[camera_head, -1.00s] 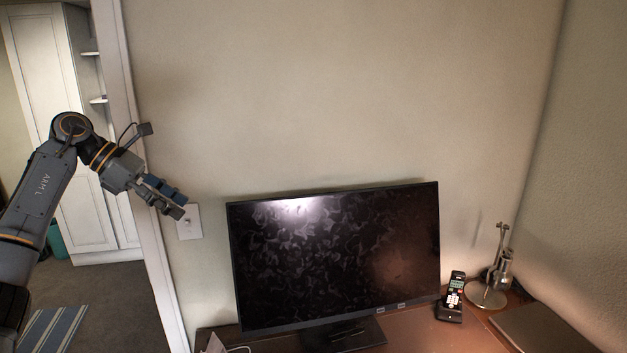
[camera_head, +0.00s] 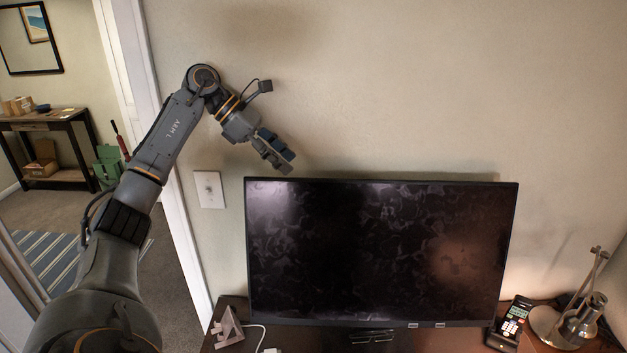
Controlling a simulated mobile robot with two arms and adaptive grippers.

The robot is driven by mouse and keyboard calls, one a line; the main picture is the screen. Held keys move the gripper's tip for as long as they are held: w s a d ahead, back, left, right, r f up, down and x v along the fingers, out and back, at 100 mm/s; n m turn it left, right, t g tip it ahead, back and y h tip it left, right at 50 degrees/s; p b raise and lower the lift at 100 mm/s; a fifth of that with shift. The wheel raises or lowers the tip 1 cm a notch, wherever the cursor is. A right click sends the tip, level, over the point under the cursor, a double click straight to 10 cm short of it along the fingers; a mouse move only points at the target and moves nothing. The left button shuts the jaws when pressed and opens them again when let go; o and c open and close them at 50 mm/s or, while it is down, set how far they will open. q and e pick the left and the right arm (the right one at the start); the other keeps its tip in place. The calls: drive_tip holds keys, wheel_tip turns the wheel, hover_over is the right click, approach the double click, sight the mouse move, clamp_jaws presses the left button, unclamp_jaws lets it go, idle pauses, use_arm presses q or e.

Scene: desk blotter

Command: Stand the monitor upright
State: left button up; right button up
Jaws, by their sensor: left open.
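The monitor (camera_head: 378,255) stands on the desk (camera_head: 292,340) against the wall, its dark smudged screen facing me. It looks upright, with its top edge nearly level. Its stand is partly visible below the screen, near the picture's lower edge. My left gripper (camera_head: 282,163) is open and empty, pointing down and right just above the monitor's upper left corner. I cannot tell whether it is in front of the monitor or how far away it is. My right gripper is not in view.
A cordless phone (camera_head: 513,322) and a metal lamp (camera_head: 585,318) stand right of the monitor. A small triangular object (camera_head: 229,329) and a white cable (camera_head: 261,337) lie at left. A light switch (camera_head: 209,189) is on the wall. A doorway opens at far left.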

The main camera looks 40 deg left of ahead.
sight(312, 182)
use_arm(q)
drive_tip(key=p+x, duration=0.2)
drive_tip(key=x, duration=0.6)
drive_tip(key=shift+w+r, duration=0.15)
drive_tip(key=shift+w, duration=0.05)
drive_tip(key=shift+w+d+f+p, duration=0.1)
drive_tip(key=shift+d+f+p, duration=0.15)
drive_tip(key=shift+f+p, duration=0.15)
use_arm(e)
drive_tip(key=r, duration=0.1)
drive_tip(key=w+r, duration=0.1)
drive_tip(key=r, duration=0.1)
use_arm(q)
drive_tip(key=shift+f, duration=0.1)
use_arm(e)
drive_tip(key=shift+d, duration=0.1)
use_arm(q)
clamp_jaws()
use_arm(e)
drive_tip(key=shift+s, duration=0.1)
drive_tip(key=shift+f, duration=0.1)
